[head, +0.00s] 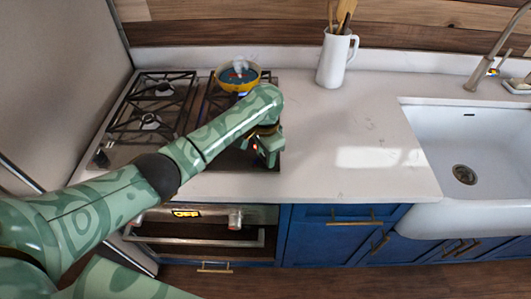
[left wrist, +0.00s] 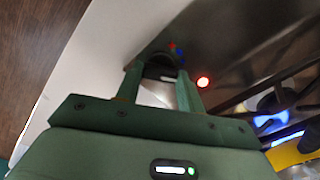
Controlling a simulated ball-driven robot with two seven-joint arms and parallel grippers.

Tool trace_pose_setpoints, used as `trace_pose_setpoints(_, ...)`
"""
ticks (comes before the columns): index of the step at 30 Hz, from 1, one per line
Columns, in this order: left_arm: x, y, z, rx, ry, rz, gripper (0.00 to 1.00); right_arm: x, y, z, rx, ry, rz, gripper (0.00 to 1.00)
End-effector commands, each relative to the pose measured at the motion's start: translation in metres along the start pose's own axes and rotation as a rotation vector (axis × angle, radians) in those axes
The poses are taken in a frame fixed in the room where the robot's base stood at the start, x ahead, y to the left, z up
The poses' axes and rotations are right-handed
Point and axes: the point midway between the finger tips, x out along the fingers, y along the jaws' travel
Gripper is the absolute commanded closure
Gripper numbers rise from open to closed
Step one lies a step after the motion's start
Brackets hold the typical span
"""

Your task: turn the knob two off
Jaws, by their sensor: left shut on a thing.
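My left gripper (head: 266,150) is at the front right of the cooktop. In the left wrist view its two fingers (left wrist: 160,88) are closed around a cooktop knob (left wrist: 161,62). My right gripper is out of view.
A yellow pot (head: 238,86) with blue contents and steam stands on the back right burner. A white utensil jug (head: 334,60) and a sink (head: 465,150) are to the right. The counter (head: 330,130) between is clear.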

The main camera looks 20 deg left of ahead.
Motion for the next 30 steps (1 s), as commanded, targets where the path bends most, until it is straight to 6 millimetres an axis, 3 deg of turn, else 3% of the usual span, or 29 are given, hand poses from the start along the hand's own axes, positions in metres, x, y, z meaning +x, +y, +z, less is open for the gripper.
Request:
trace_pose_setpoints(8,-0.004,0.0,0.001,0.104,-0.002,-0.003,0.85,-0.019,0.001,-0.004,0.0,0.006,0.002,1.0)
trace_pose_setpoints(18,-0.004,0.0,0.0,0.355,-0.002,-0.001,0.85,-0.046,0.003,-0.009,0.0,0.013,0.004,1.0)
trace_pose_setpoints(30,-0.001,0.0,0.0,0.573,-0.002,-0.001,0.85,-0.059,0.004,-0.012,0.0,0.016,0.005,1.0)
